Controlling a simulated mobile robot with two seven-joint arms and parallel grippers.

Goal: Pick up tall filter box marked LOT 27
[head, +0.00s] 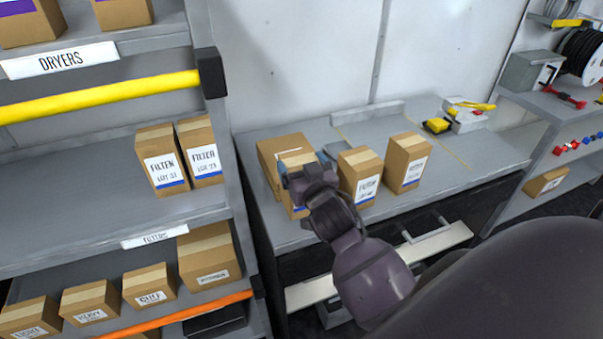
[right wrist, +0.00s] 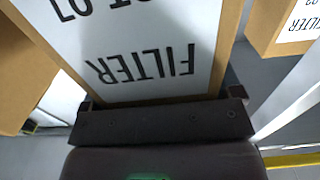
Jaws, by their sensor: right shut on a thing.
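My right gripper (head: 308,172) is shut on a tall tan filter box (head: 292,205) at the bench. The gripper (right wrist: 165,115) closes across this box. I cannot tell whether the box touches the bench. Two more filter boxes stand on the bench to its right, one near (head: 361,178) and one farther (head: 406,162). On the left shelf stand a left filter box (head: 163,162) and a right filter box (head: 201,152); their small lot numbers are hard to read. My left gripper is not in view.
Another tan box (head: 268,150) is close behind the held one. Yellow tools (head: 437,125) lie at the bench's back right. The shelf rack's post (head: 243,215) stands just left of the bench (head: 455,165). Bare bench lies right of the boxes.

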